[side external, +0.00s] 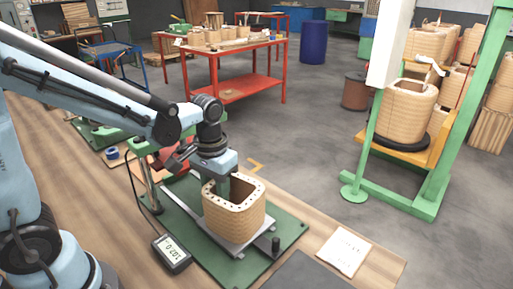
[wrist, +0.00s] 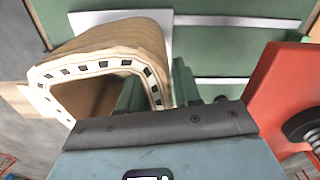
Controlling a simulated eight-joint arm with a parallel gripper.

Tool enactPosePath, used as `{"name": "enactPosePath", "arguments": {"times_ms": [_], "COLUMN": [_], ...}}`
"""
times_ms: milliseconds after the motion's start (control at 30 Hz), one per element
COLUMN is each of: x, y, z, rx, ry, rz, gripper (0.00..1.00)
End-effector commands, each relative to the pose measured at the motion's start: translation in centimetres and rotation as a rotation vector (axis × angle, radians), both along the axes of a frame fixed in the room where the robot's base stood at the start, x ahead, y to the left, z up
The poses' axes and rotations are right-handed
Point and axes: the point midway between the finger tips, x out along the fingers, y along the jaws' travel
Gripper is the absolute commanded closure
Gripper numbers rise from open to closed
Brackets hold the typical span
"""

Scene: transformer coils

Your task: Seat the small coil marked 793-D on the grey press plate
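The small coil (side external: 235,217) is a tan, square-cornered hollow winding with dark marks around its top rim. It stands upright over the grey press plate (side external: 217,240), which lies on a green base; I cannot tell whether its underside touches the plate. I can read no 793-D mark on it. In the wrist view the coil (wrist: 125,50) fills the left, with the light plate (wrist: 158,17) behind it. My gripper (side external: 216,187) straddles one coil wall, one green finger inside the opening and one outside. The fingers look closed against the wall.
A meter with a lit display (side external: 172,254) lies left of the base. A dark knob (side external: 276,245) stands at the base's right, with a white paper (side external: 344,251) beyond. A red block (wrist: 280,95) is close to my gripper's right in the wrist view.

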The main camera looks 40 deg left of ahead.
Motion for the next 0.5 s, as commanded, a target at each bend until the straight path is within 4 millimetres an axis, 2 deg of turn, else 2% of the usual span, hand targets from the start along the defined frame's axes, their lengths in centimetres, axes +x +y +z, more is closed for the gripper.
{"name": "enactPosePath", "arguments": {"times_ms": [33,133,500], "x": [0.00,0.00,0.01], "y": [0.00,0.00,0.01], "z": [0.00,0.00,0.30], "rx": [0.000,0.000,0.001], "ry": [0.000,0.000,0.000], "rz": [0.000,0.000,0.000], "gripper": [0.59,0.45,0.45]}}
